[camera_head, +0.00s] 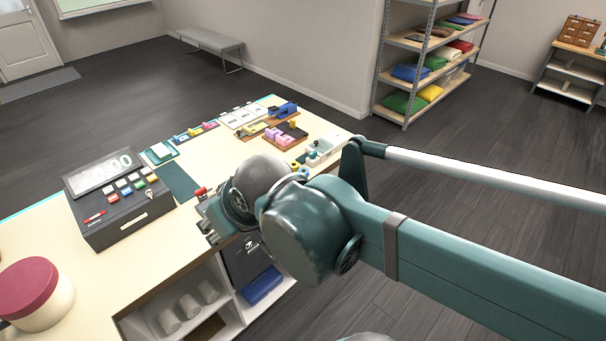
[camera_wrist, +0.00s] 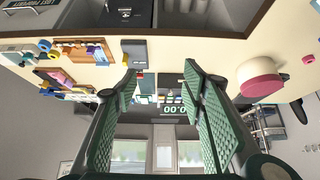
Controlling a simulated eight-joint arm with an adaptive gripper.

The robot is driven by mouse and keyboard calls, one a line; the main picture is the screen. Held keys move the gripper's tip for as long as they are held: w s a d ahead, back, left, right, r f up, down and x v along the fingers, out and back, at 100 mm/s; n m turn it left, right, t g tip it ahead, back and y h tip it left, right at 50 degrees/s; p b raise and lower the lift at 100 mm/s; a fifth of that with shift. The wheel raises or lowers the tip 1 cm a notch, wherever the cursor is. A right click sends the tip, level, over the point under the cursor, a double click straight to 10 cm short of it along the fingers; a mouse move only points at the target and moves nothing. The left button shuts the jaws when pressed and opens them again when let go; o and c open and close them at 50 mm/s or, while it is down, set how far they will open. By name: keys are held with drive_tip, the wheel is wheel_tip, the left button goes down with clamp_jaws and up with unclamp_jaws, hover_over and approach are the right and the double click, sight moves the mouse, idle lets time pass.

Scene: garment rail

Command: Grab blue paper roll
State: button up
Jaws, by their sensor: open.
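I cannot single out a blue paper roll with certainty. A small blue roll (camera_head: 304,170) lies beside a yellow roll (camera_head: 294,166) near the counter's right edge in the head view. The same blue roll seems to show at the left of the wrist view (camera_wrist: 44,44). White rolls (camera_head: 187,306) stand on the shelf under the counter. My gripper (camera_head: 207,212) is above the counter's near edge, left of the small rolls and apart from them. In the wrist view my gripper (camera_wrist: 161,70) has its two green fingers spread, with nothing held between them.
A black cash register (camera_head: 118,205) stands left of my gripper. A round box with a dark red lid (camera_head: 32,290) is at the lower left. A folded blue item (camera_head: 262,285) lies in the lower compartment. Trays and a blue dispenser (camera_head: 284,109) crowd the far counter.

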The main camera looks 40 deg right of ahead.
idle(0.3)
drive_tip(key=shift+c, duration=1.2)
drive_tip(key=shift+w+d, duration=0.1)
